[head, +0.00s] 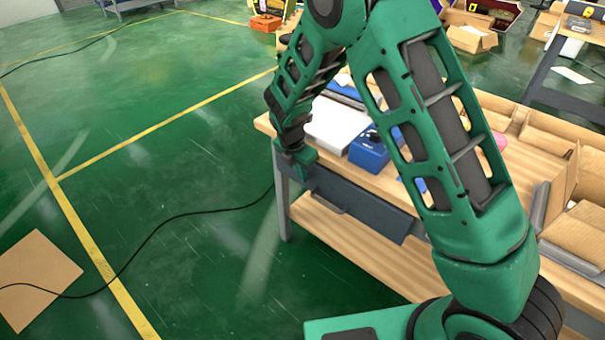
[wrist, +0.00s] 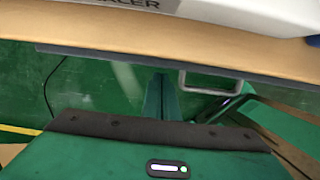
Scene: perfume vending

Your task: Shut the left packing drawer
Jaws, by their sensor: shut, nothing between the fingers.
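The left packing drawer (head: 360,198) is a dark grey front under the wooden workbench top, with a grey bar handle (head: 327,204). In the wrist view its front is a thin dark strip (wrist: 110,54) below the table edge, and the handle (wrist: 211,83) sticks out right of centre. No open drawer interior shows; I cannot tell whether a small gap is left. My gripper (head: 303,163) is at the drawer's left end, shut and empty. In the wrist view its fingers (wrist: 160,82) point at the front, left of the handle; contact is unclear.
The workbench top (head: 262,122) carries a white device (head: 336,124) and a blue box (head: 369,150). A lower wooden shelf (head: 350,250) lies beneath. A black cable (head: 175,218) runs across the green floor, and a cardboard sheet (head: 38,277) lies at left. The floor left of the bench is mostly clear.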

